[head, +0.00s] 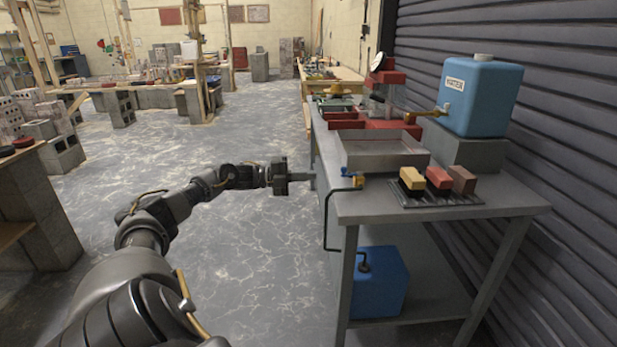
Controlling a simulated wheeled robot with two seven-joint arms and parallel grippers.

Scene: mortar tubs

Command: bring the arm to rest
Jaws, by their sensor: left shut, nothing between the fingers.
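My left arm (165,215) reaches in from the lower left, stretched forward over the floor. My left gripper (312,176) is shut and empty. It points right, at the left side of the grey metal workbench (370,200), close to the bench edge. I cannot tell whether its tips touch the bench. My right gripper is not in this view.
On the bench are a metal tray (375,150), a blue water tank (482,95), and yellow, red and brown blocks on a black rack (440,196). A brass valve (352,181) sits at the near edge. A blue container (378,283) stands below. Floor (240,260) to the left is clear.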

